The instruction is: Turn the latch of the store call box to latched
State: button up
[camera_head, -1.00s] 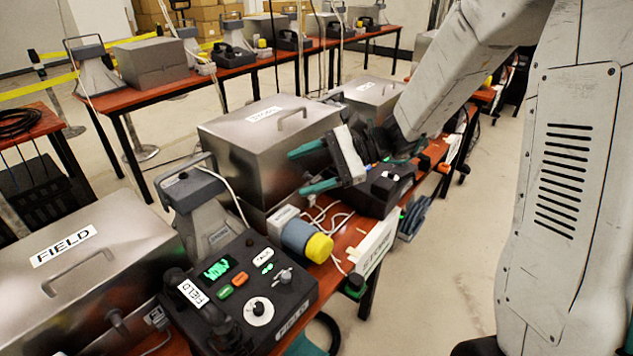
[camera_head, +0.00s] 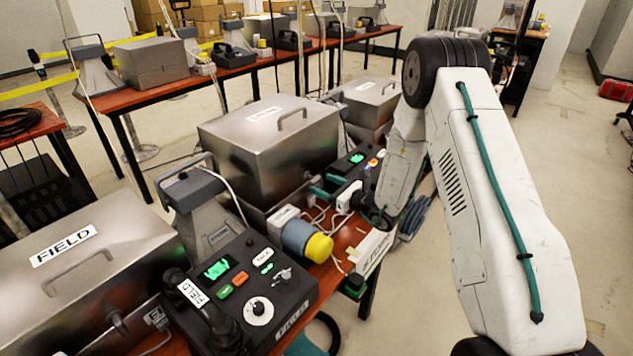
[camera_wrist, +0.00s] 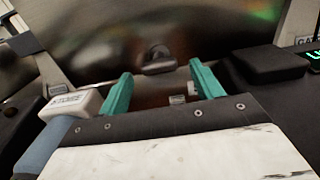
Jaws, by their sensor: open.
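The store call box (camera_head: 250,160) is a grey metal box with a lid handle in the middle of the near table. Its lid label is too blurred to read surely. Its front latch, a dark rounded knob (camera_wrist: 158,62), shows in the wrist view, ahead of my gripper and between the fingers' lines. My gripper (camera_head: 322,188) is at the box's front right side in the head view. In the wrist view its two teal fingers (camera_wrist: 162,88) are apart with nothing held. They look short of the knob. A small metal plate (camera_wrist: 178,100) shows below it.
The FIELD phone (camera_head: 250,290) and FIELD box (camera_head: 70,260) are at the front left. Another phone (camera_head: 350,160) lies beside my gripper.

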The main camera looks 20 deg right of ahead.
aim_at(318, 182)
jog(key=shift+x, duration=1.95)
jog(key=shift+s, duration=0.1)
jog(key=c, duration=1)
